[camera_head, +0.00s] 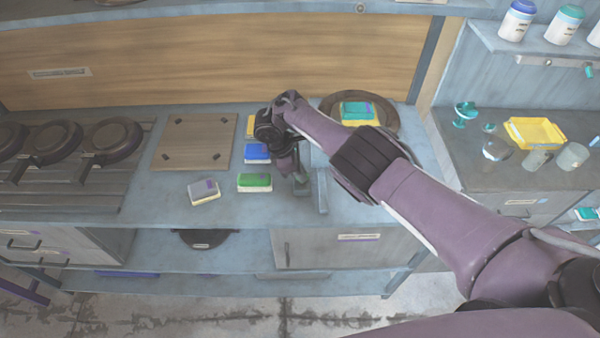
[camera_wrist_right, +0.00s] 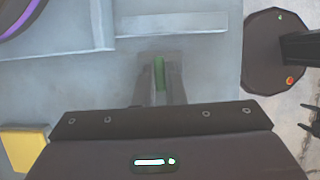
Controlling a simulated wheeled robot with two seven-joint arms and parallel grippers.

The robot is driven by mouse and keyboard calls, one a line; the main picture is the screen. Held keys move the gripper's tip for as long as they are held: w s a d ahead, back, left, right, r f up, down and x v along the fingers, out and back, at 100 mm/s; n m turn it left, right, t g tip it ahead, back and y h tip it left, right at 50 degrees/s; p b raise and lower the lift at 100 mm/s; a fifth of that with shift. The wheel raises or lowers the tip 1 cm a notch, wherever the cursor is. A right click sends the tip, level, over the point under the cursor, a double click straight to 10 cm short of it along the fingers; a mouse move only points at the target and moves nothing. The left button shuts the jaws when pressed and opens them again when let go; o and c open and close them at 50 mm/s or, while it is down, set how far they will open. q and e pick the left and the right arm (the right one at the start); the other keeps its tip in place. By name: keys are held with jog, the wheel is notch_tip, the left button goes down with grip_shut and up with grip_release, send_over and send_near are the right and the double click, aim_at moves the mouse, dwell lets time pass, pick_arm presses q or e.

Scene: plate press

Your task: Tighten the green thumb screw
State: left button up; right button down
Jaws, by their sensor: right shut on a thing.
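The green thumb screw (camera_wrist_right: 160,76) shows as a narrow green piece between the fingers of my right gripper (camera_wrist_right: 160,85) in the right wrist view. The gripper is shut on it, and the fingers cover its sides. In the head view my right gripper (camera_head: 297,178) points down at the front of the bench, beside a grey-blue metal fixture (camera_head: 322,190). The screw cannot be made out in the head view; my right arm and gripper hide that spot. How far the screw is turned cannot be told. My left gripper is in neither view.
A green-topped block (camera_head: 255,182), a grey block (camera_head: 203,192) and a blue block (camera_head: 257,153) lie left of the gripper. A wooden board (camera_head: 195,142) lies farther left. A round tray (camera_head: 384,107) with a teal-topped block stands behind my arm.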

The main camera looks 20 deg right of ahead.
jog(key=shift+m, duration=0.3)
jog(key=c, duration=1.5)
grip_release()
jog(key=shift+r, duration=0.1)
jog(key=v, duration=0.7)
jog(key=shift+r, duration=0.3)
jog(key=shift+w+a, duration=0.15)
